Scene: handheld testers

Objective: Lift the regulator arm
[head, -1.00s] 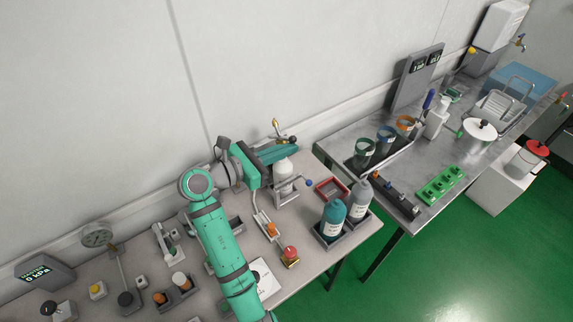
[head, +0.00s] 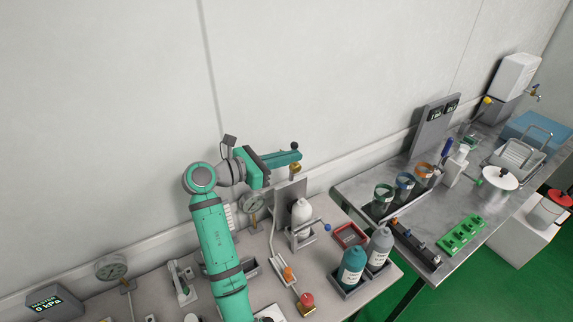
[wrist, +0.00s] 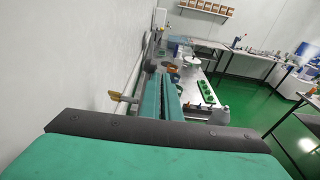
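The regulator fitting is a brass piece (head: 295,169) at the top of an upright grey plate (head: 289,192) on the near bench in the head view. A black ball knob (head: 295,146) shows just above the tip of my gripper (head: 298,156). My gripper's long green fingers lie close together and reach right, across the front of the fitting. In the wrist view, the fingers (wrist: 159,80) run side by side with a narrow gap. A brass piece (wrist: 124,97) shows left of them. Contact with the arm is hidden.
A white bottle (head: 302,211) stands in a holder below my gripper. A pressure gauge (head: 253,202) is beside it. Teal (head: 352,264) and grey (head: 379,247) bottles stand at the bench's right end. The wall is close behind.

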